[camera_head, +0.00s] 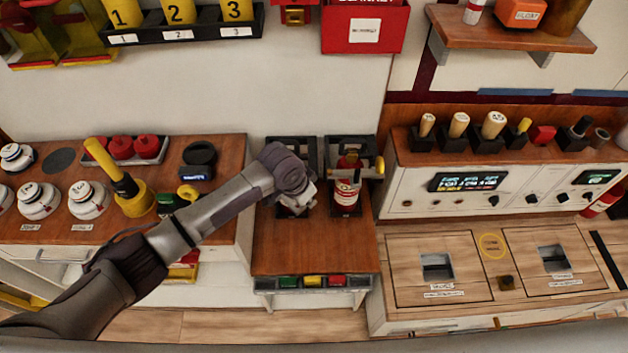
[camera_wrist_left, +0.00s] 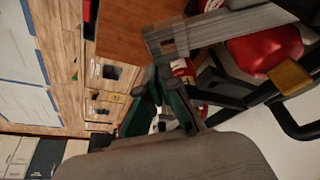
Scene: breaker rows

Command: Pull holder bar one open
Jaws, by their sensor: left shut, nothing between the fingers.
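Two black holders stand side by side at the back of the middle wooden table. My left gripper (camera_head: 299,196) is over the front of the left holder (camera_head: 292,143) and hides most of it, including any bar. It is shut and empty. In the left wrist view its green-padded fingers (camera_wrist_left: 160,108) show close to black frame parts and a grey bar (camera_wrist_left: 215,30). I cannot tell whether they touch. The right holder (camera_head: 350,143) has a bar with a yellow end (camera_head: 379,168) across a red-and-white can (camera_head: 346,194). I see no label telling which bar is one. My right gripper is not in view.
The middle table (camera_head: 315,255) is bare in front of the holders, with green, yellow and red buttons (camera_head: 313,281) at its front edge. A left counter holds white round items and a yellow-handled tool (camera_head: 105,160). A control console (camera_head: 470,180) stands at right.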

